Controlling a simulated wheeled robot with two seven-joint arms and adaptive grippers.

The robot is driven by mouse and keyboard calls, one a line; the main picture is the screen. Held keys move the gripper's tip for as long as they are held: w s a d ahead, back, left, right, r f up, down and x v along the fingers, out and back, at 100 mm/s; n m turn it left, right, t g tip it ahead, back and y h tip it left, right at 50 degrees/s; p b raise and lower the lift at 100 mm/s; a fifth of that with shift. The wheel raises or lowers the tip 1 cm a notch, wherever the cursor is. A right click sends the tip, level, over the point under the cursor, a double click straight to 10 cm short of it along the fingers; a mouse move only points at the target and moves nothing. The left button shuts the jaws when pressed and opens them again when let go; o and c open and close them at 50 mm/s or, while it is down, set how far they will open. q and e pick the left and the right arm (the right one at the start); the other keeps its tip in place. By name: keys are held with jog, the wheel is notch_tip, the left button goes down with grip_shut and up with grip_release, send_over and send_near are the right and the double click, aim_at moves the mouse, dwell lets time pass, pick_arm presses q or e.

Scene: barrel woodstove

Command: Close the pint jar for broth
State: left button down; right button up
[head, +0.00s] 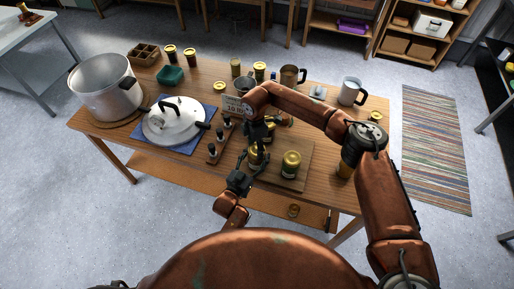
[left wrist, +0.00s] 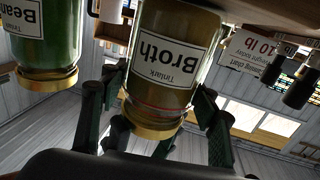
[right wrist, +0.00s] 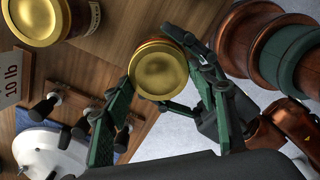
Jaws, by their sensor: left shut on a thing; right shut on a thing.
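The broth jar (head: 253,160) stands upright on the wooden board, its label showing upside down in the left wrist view (left wrist: 165,65). A gold lid (right wrist: 158,72) sits on its mouth, with a thin reddish ring visible below it (left wrist: 160,108). I cannot tell how tightly it is seated. My left gripper (head: 246,170) is shut on the jar from the front, its fingers at the jar's sides. My right gripper (right wrist: 160,85) reaches down from above and is shut on the gold lid, fingers on either side. In the head view my right arm partly hides the jar.
A green bean jar (head: 291,163) stands close right on the board (head: 305,145). Another gold-lidded jar (right wrist: 37,20) is behind. A "10 lb" sign (head: 235,106) stands behind.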

jog(key=m, duration=0.4)
jog(key=shift+a, duration=0.1)
jog(key=m, duration=0.5)
jog(key=shift+w+m, duration=0.1)
jog(key=shift+m, duration=0.2)
jog(key=o, duration=0.9)
jog(key=shift+c, duration=0.2)
jog(key=shift+w+r, duration=0.1)
jog(key=shift+r, duration=2.15)
jog(key=shift+c, duration=0.2)
